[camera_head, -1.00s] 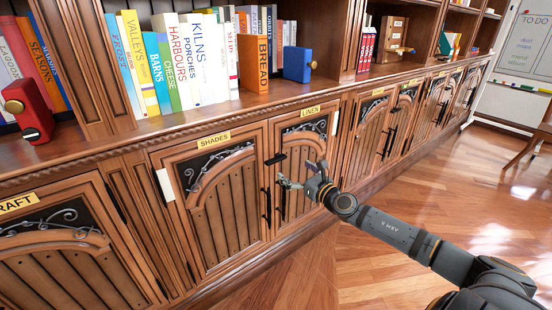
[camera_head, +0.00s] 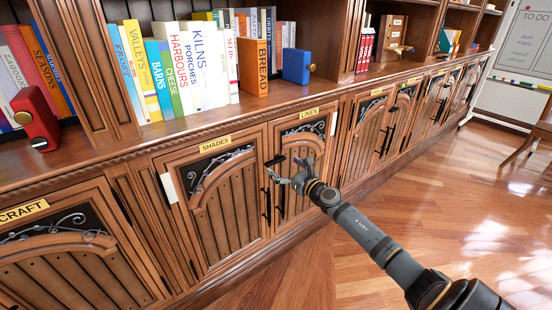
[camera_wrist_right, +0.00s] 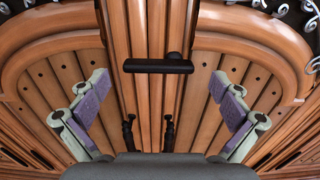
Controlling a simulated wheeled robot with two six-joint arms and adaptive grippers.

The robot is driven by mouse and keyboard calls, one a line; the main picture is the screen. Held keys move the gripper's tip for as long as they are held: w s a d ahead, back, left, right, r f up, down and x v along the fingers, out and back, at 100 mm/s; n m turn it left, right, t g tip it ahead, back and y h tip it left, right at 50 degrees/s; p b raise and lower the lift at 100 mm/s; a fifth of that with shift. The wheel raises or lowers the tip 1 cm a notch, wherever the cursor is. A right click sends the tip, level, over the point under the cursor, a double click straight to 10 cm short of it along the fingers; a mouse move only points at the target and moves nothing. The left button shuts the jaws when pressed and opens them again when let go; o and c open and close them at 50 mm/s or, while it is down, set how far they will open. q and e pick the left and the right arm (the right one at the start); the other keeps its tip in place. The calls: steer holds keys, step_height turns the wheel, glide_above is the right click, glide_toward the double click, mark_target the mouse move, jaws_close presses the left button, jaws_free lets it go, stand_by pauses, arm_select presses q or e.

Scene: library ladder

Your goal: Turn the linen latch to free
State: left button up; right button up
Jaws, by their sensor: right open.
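The linen latch is a dark bar (camera_head: 275,161) lying level across the seam between the SHADES door (camera_head: 221,215) and the LINEN door (camera_head: 297,190). In the right wrist view the latch (camera_wrist_right: 158,66) is black, with its knob at the right end. My right gripper (camera_head: 287,171) is at the latch's right, in front of the LINEN door. In the right wrist view its two fingers (camera_wrist_right: 160,112) are wide apart, one on each side, with nothing between them at the tips. The latch shows beyond the fingers, apart from them. My left gripper is not in view.
Dark vertical door handles (camera_head: 266,207) hang below the latch. Books (camera_head: 190,65), a blue bookend (camera_head: 296,66) and a red bookend (camera_head: 36,118) stand on the shelf above.

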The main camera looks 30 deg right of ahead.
mark_target(278, 162)
steer(key=w, duration=0.3)
steer(key=shift+w+a, duration=0.1)
steer(key=shift+a, duration=0.05)
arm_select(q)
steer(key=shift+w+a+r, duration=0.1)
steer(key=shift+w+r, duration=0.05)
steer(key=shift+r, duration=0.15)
arm_select(e)
steer(key=shift+w+a, duration=0.1)
steer(key=shift+w, duration=0.5)
steer(key=c, duration=1)
